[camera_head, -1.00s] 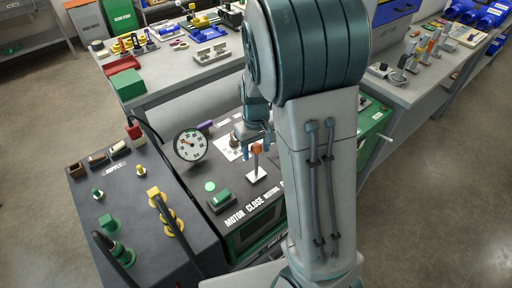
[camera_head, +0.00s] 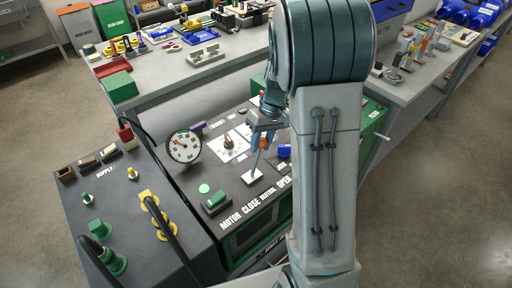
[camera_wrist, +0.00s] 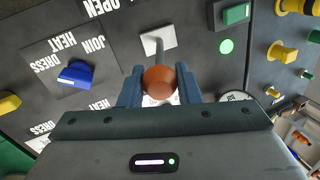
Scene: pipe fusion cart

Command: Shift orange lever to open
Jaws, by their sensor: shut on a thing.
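The orange lever has an orange ball knob (camera_wrist: 159,80) on a grey stem, set in a white base plate (camera_head: 252,176). In the head view the knob (camera_head: 263,143) leans up and to the right of its plate, toward the OPEN end of the CLOSE, NEUTRAL, OPEN label row. My gripper (camera_head: 264,134) is shut on the knob, with a blue-grey finger on each side of it. In the wrist view my gripper (camera_wrist: 159,88) holds the knob between its fingers, and the stem runs up to the plate (camera_wrist: 158,40).
A round gauge (camera_head: 184,146) stands left of the lever. A green button block (camera_head: 216,202) and a lit green indicator (camera_head: 204,188) sit lower left. A blue knob (camera_wrist: 76,74) is beside the lever. Black cables arch over the left cart panel.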

